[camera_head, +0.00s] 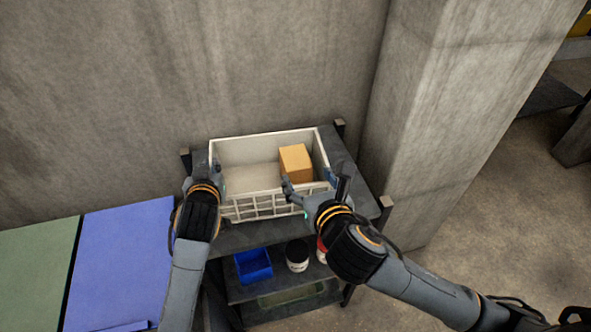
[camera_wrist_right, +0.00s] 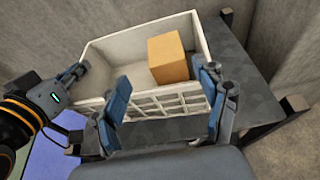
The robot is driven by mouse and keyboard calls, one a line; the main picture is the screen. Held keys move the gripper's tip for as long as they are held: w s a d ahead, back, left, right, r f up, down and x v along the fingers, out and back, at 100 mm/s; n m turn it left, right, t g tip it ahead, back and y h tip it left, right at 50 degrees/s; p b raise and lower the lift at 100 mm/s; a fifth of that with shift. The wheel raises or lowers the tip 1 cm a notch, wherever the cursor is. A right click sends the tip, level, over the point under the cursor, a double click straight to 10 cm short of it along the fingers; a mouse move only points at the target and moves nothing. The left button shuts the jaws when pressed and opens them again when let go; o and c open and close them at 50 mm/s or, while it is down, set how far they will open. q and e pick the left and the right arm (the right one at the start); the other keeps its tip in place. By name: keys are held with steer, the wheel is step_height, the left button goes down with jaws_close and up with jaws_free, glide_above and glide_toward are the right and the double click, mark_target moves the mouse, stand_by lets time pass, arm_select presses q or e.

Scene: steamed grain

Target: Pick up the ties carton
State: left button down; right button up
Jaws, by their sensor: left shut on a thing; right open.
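The ties carton, a plain tan box (camera_head: 295,163), sits inside a white crate (camera_head: 265,138), toward its right end. The carton also shows in the right wrist view (camera_wrist_right: 169,58), upright behind the crate's slatted front wall. My left gripper (camera_head: 217,172) is at the crate's left end and appears shut on its rim; the exact contact is partly hidden. It also shows in the right wrist view (camera_wrist_right: 72,76). My right gripper (camera_head: 311,187) is open at the crate's front right, its fingers apart and empty, in front of the carton.
The crate stands on a dark shelf unit (camera_head: 352,180) with corner posts. A lower shelf holds a blue bin (camera_head: 253,266) and a white jar (camera_head: 297,256). A concrete wall is behind and a pillar (camera_head: 405,110) stands to the right. Blue (camera_head: 122,262) and green (camera_head: 35,270) surfaces lie left.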

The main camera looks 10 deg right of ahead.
mark_target(297, 161)
steer(key=shift+g, duration=0.3)
steer(key=x, duration=0.6)
steer(key=shift+d+f, duration=0.35)
steer(key=shift+f, duration=0.15)
steer(key=shift+x, duration=2.65)
steer(key=shift+a, duration=0.1)
steer(key=shift+r, duration=0.1)
jaws_close()
arm_select(q)
steer(key=c, duration=1.4)
jaws_free()
arm_select(e)
step_height(297, 161, up, 10)
